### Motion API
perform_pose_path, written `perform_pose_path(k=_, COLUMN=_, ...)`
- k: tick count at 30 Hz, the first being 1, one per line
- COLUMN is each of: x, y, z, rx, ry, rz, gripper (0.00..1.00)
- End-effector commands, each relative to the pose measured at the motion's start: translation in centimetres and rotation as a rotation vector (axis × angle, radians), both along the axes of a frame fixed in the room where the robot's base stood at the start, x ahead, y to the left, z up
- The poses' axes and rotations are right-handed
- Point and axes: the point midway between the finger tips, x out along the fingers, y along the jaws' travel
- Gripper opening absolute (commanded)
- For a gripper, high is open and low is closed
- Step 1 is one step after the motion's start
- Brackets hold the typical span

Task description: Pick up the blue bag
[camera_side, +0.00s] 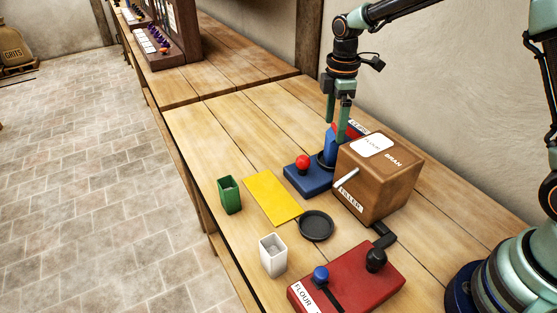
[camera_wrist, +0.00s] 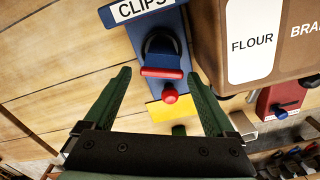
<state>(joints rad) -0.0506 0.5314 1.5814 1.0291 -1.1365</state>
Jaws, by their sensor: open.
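My gripper (camera_side: 336,119) is open and empty, pointing down above the back of the blue clips device (camera_side: 307,179). In the wrist view its two green fingers (camera_wrist: 159,73) stand wide apart, with the blue clips device (camera_wrist: 145,32) showing beyond and between them. A small open green container (camera_side: 229,195) and a small open white container (camera_side: 273,255) stand upright on the bench, both away from my gripper.
A brown box (camera_side: 383,184) labelled flour, bran and filler stands right of the gripper. A yellow mat (camera_side: 271,197), a dark round dish (camera_side: 316,225) and a red flour device (camera_side: 347,283) with knobs lie nearer. The bench is clear at the back left.

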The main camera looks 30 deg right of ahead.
Motion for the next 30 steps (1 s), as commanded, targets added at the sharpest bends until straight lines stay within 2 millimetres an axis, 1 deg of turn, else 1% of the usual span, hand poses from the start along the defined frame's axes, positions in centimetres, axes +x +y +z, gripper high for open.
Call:
perform_pose_path(k=1, x=-0.1, y=0.0, z=-0.9, rx=0.000, ry=0.005, rz=-0.001, gripper=0.90)
perform_pose_path(k=3, x=-0.1, y=0.0, z=-1.7, rx=-0.001, ry=0.004, rz=-0.001, gripper=0.90)
perform_pose_path(k=8, x=-0.1, y=0.0, z=-2.7, rx=0.000, ry=0.001, rz=-0.002, gripper=0.90)
perform_pose_path(k=11, x=-0.1, y=0.0, z=-3.6, rx=0.000, ry=0.002, rz=-0.002, gripper=0.90)
perform_pose_path(k=18, x=-0.3, y=0.1, z=-7.0, rx=-0.001, ry=0.004, rz=-0.002, gripper=0.90)
perform_pose_path(k=22, x=-0.3, y=0.1, z=-7.8, rx=-0.001, ry=0.001, rz=-0.002, gripper=0.90)
perform_pose_path(k=29, x=-0.2, y=0.1, z=-7.9, rx=0.000, ry=0.000, rz=-0.002, gripper=0.90)
perform_pose_path(k=30, x=-0.2, y=0.1, z=-7.9, rx=0.000, ry=0.000, rz=-0.002, gripper=0.75)
